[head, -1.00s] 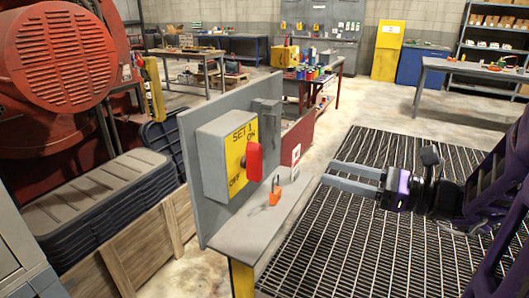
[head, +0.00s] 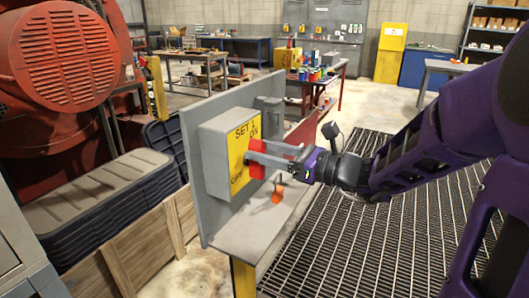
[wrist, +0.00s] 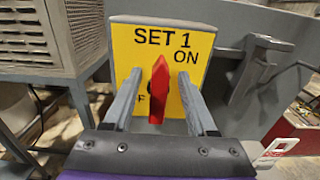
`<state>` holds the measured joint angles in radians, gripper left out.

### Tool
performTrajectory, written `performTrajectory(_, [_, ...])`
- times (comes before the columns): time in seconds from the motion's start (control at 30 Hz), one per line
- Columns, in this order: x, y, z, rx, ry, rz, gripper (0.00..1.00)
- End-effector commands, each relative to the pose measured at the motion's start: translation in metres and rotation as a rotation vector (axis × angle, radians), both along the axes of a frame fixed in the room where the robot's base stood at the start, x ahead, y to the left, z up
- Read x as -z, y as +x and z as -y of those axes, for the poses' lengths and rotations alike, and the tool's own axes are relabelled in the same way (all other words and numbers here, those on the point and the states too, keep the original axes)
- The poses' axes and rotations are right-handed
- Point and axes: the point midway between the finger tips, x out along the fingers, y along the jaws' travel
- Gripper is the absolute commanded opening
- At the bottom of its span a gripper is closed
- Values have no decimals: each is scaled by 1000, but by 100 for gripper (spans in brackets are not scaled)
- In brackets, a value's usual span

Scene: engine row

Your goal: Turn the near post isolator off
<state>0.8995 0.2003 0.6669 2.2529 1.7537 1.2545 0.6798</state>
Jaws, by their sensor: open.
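The isolator is a grey box (head: 212,158) with a yellow face marked SET 1, ON and a partly hidden OFF. It is fixed to a grey panel on the near post. Its red handle (wrist: 158,90) stands nearly upright in the wrist view, with ON to its upper right. My gripper (wrist: 161,80) is open, with one finger on each side of the handle and a gap showing on both sides. In the head view the fingers reach the box face from the right and partly cover the red handle (head: 257,168).
An orange padlock (head: 278,193) is just below my gripper, above the grey ledge (head: 245,238). A grey bracket (wrist: 255,65) stands right of the box. Black floor grating (head: 350,240) lies to the right. Wooden crates and stacked lids are on the left.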

Motion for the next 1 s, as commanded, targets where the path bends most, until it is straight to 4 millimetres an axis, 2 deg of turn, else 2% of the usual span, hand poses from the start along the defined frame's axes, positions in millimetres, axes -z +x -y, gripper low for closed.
performTrajectory(0.27, [0,1,-1,0,0,0,57])
performTrajectory(0.6, [0,1,-1,0,0,0,0])
performTrajectory(1.0, [1,0,-2,0,-13,20,0])
